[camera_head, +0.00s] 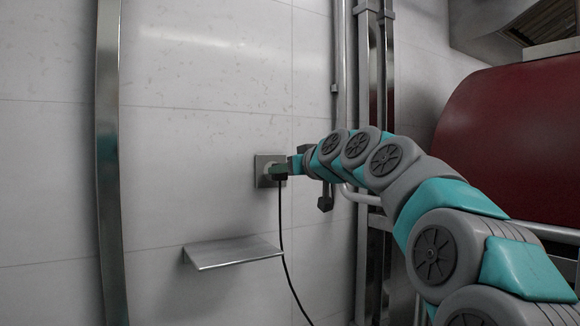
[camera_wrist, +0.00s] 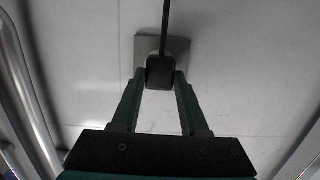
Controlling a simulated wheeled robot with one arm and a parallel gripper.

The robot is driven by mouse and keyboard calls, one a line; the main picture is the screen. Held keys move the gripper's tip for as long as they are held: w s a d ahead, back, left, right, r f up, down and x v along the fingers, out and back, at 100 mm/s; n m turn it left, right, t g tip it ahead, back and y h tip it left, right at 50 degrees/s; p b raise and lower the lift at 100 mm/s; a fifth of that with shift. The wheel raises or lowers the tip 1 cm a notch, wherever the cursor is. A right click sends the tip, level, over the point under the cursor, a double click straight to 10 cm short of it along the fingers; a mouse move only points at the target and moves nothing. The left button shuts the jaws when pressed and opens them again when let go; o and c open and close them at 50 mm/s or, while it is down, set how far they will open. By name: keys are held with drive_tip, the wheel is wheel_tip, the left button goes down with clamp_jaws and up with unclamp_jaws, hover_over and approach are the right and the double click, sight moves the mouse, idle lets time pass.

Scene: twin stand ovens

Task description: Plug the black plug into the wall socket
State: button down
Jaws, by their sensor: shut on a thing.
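The wall socket (camera_head: 262,170) is a square metal plate on the white wall; it also shows in the wrist view (camera_wrist: 177,50). My gripper (camera_head: 281,171) is at the socket, with its two green fingers (camera_wrist: 160,82) shut on the black plug (camera_wrist: 160,72). The plug is right in front of the plate, and its front face is hidden, so I cannot tell whether it is seated. The black cable (camera_head: 282,240) hangs from the plug in the head view and curves down to the right.
A small metal shelf (camera_head: 232,252) juts from the wall below the socket. A vertical metal strip (camera_head: 109,160) stands to the left. Metal pipes (camera_head: 362,100) run up the wall on the right, near my arm. A dark red oven body (camera_head: 510,140) is at the far right.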

drive_tip(key=shift+w+a, duration=0.35)
drive_tip(key=shift+w, duration=0.15)
idle(1.4)
drive_tip(key=shift+w+a, duration=0.25)
drive_tip(key=shift+w, duration=0.2)
idle(1.3)
drive_tip(key=shift+c, duration=1.7)
unclamp_jaws()
drive_tip(key=shift+s, duration=0.1)
drive_tip(key=v, duration=0.7)
drive_tip(key=shift+s+d+b, duration=0.2)
drive_tip(key=shift+s+b, duration=0.1)
